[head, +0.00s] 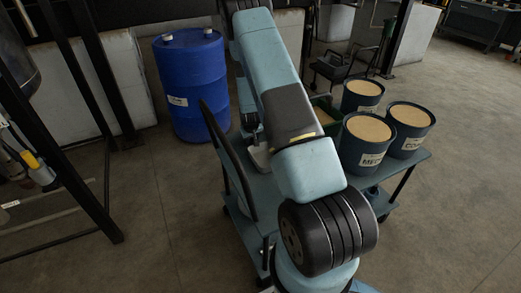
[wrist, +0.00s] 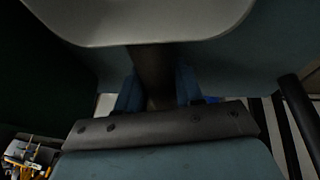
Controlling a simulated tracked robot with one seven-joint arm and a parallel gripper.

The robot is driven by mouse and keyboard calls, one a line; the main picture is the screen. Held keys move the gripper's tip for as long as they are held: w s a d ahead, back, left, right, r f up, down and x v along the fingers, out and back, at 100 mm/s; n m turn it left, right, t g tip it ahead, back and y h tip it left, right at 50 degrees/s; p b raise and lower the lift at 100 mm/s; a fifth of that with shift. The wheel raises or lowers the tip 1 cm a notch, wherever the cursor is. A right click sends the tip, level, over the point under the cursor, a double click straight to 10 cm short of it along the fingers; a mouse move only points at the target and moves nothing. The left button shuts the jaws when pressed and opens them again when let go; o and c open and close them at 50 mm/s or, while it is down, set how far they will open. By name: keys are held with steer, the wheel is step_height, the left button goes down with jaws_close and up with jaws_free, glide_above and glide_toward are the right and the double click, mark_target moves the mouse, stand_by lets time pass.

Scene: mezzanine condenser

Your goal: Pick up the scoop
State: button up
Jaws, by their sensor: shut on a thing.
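The scoop shows in the wrist view as a light grey, rounded pan (wrist: 140,22) at the top and a dark handle (wrist: 153,68) running down from it. My gripper (wrist: 158,88) has its two blue fingers on either side of the handle and is shut on it. The lower end of the handle is hidden behind the gripper's dark front bar. In the head view my arm covers most of the gripper; a pale grey piece, perhaps the scoop's pan, shows beside the arm over the cart. I cannot tell whether the scoop touches the cart top.
The blue-grey cart (head: 405,165) carries several dark tubs of tan grain, including a front tub (head: 362,150) and a right tub (head: 409,140). A blue barrel (head: 190,85) stands at back left. Black posts rise at far left. Floor at right is clear.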

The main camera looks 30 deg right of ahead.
jaws_close()
steer(key=shift+r, duration=0.55)
step_height(320, 180, up, 2)
steer(key=shift+r, duration=0.25)
steer(key=s+d+r, duration=0.7)
steer(key=s+r, duration=0.2)
steer(key=s, duration=0.2)
steer(key=shift+s+d+r, duration=0.2)
steer(key=shift+s+d, duration=0.05)
steer(key=shift+s, duration=0.15)
stand_by(0.6)
steer(key=shift+s, duration=0.1)
